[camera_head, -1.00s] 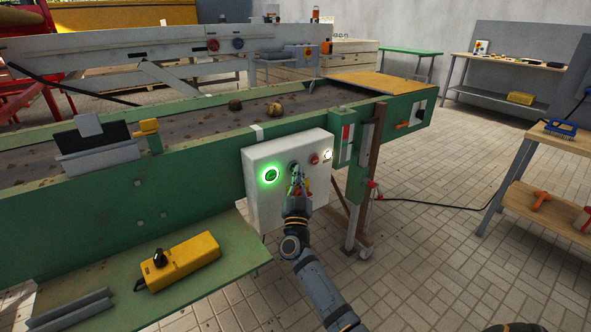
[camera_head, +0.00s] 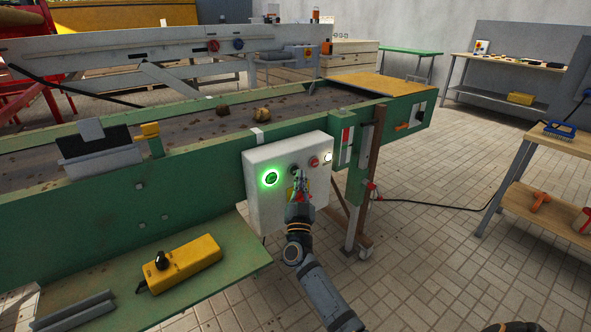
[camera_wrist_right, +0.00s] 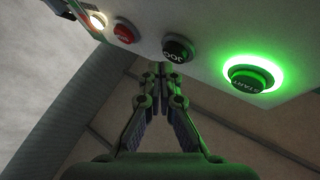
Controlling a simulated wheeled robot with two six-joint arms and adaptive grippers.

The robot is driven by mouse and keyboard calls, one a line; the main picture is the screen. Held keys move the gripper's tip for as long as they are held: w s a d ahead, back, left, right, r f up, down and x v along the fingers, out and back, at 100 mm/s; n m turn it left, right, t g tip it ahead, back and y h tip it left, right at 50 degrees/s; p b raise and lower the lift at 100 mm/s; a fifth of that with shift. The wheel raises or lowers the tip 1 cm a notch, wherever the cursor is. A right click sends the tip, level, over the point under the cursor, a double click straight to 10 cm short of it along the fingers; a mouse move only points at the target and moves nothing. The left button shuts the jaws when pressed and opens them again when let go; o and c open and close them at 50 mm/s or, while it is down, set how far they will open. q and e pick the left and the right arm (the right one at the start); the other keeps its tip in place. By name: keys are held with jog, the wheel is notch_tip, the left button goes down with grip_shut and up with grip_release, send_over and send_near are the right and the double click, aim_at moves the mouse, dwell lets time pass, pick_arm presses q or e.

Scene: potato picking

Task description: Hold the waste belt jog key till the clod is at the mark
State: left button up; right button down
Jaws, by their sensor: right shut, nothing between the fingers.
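The grey-white control box (camera_head: 258,205) hangs on the belt's green side. Its black JOG key (camera_wrist_right: 178,50) shows uncovered in the wrist view, between a red button (camera_wrist_right: 124,33) and the green-lit START button (camera_wrist_right: 249,78). My right gripper (camera_head: 298,177) is shut and empty just below the key; its fingertips (camera_wrist_right: 160,72) look apart from it. On the belt (camera_head: 190,131) lie a dark brown lump (camera_head: 222,111), which looks like the clod, and a yellower lump (camera_head: 262,112). A white mark (camera_head: 257,138) is on the near rail, close to the yellower lump. My left gripper is out of view.
A yellow box with a black knob (camera_head: 185,262) lies on the green shelf (camera_head: 225,240) at lower left. A brown post (camera_head: 375,150) stands right of the control box. A wooden table (camera_head: 560,150) is at right. The floor between is mostly clear.

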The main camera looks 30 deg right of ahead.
jog(key=shift+s, duration=0.15)
jog(key=s+p, duration=0.3)
jog(key=s, duration=0.2)
jog(key=shift+d+p, duration=0.2)
jog(key=shift+p, duration=0.1)
dwell(1.0)
